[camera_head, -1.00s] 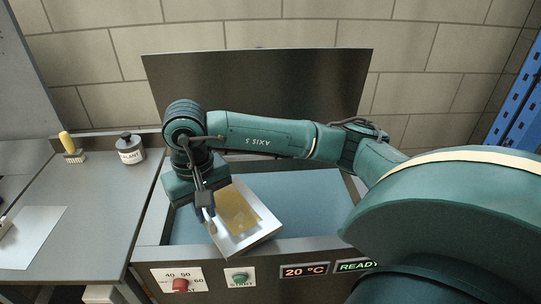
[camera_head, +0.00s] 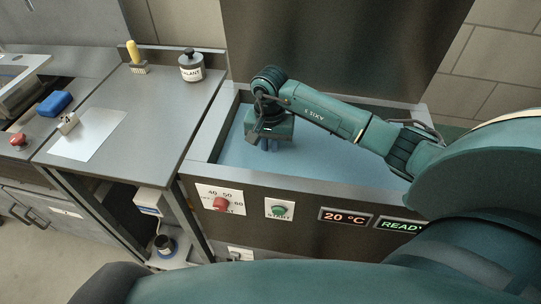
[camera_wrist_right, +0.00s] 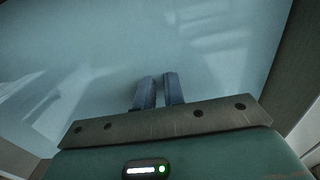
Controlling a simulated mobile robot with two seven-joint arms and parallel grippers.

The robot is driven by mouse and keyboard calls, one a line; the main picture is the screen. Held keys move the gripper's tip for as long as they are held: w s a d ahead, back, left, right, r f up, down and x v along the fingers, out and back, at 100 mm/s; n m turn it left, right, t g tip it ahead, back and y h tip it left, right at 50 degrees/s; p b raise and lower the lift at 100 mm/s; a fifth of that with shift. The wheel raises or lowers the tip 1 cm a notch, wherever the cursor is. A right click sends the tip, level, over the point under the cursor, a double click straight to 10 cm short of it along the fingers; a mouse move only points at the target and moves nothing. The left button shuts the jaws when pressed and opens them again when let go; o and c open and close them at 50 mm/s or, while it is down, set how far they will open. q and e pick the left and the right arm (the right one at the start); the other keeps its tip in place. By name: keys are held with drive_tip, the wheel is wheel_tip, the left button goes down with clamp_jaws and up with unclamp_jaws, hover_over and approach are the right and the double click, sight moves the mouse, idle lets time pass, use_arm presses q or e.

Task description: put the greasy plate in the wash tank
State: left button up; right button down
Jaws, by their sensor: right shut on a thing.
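The wash tank (camera_head: 300,192) holds bluish water (camera_head: 335,168). My right gripper (camera_head: 268,146) points down into the tank near its left end, with its fingers at the water. In the right wrist view its two fingers (camera_wrist_right: 158,80) are close together against the pale blue water. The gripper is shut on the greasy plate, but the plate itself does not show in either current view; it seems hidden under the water. My left gripper is out of view.
The tank's front has a red dial (camera_head: 221,204), a green start button (camera_head: 280,210) and a 20 °C display (camera_head: 345,218). A labelled pot (camera_head: 192,67) and a yellow-handled brush (camera_head: 136,58) stand on the left counter (camera_head: 150,110). A dark panel (camera_head: 340,45) rises behind the tank.

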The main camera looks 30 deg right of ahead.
wheel_tip(320, 180, down, 4)
drive_tip(key=shift+f, duration=0.1)
idle(0.4)
drive_tip(key=shift+f+b, duration=0.45)
drive_tip(key=c, duration=1.5)
unclamp_jaws()
drive_tip(key=shift+r+p, duration=0.6)
drive_tip(key=shift+p, duration=0.1)
wheel_tip(320, 180, up, 11)
drive_tip(key=shift+f+b, duration=0.15)
drive_tip(key=shift+b, duration=0.5)
drive_tip(key=shift+r, duration=0.55)
